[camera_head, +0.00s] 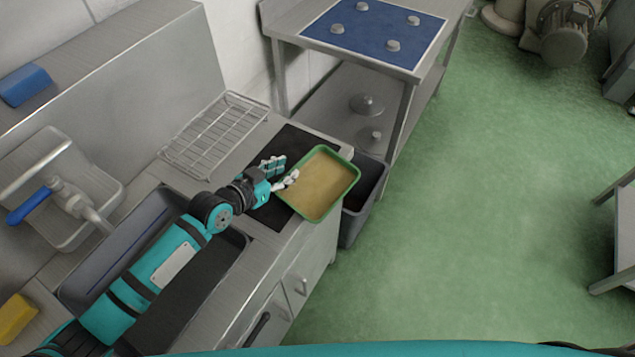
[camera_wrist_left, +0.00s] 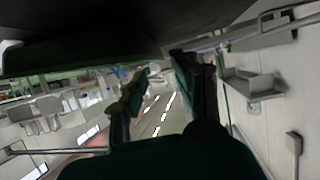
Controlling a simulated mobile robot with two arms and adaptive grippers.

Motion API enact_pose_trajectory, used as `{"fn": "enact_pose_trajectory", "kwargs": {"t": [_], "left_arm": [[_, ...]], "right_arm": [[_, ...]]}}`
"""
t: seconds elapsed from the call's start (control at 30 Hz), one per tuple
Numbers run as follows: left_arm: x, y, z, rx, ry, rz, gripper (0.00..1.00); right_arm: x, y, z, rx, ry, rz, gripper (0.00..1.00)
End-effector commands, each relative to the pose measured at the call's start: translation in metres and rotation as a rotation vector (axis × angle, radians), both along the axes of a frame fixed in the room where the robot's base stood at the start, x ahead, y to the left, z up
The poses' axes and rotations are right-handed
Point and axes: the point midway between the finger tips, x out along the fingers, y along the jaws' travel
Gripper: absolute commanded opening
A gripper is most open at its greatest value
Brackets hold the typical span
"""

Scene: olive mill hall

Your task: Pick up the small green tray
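The small green tray (camera_head: 322,217) has a green rim and a tan inside, and is at the counter's right end in the head view. It overlaps the counter edge and the bin beyond; I cannot tell whether it rests there or is raised. My left gripper (camera_head: 281,173) is at the tray's left rim, fingers apart, one finger overlapping the rim. I cannot tell if it touches. In the left wrist view, the fingers (camera_wrist_left: 165,85) show a clear gap. A dark green strip, possibly the tray, crosses the upper left there. My right gripper is not in view.
A dark mat (camera_head: 272,213) lies under the gripper. A wire rack (camera_head: 213,135) and a sink (camera_head: 90,262) with a blue-handled tap are to the left. A grey bin (camera_head: 349,230) stands by the counter end. A steel table (camera_head: 408,85) is behind.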

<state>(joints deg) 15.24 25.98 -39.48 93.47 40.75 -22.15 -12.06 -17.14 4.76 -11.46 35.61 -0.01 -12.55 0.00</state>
Motion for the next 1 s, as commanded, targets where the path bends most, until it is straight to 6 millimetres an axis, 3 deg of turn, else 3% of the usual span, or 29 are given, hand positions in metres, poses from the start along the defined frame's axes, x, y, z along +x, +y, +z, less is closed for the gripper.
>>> {"fn": "enact_pose_trajectory", "kwargs": {"t": [0.33,0.63,0.87,1.0], "left_arm": [[0.028,-0.025,-0.019,-0.001,-0.001,0.000,0.30],[0.030,-0.027,-0.021,0.001,-0.001,0.000,0.30],[0.030,-0.027,-0.022,0.001,0.000,0.000,0.01],[0.030,-0.027,-0.021,0.001,-0.001,0.000,0.00]], "right_arm": [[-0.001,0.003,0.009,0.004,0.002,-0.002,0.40],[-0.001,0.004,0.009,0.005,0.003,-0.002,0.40],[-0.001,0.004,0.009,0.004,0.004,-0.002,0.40],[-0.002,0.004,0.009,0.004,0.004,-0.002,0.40]]}}
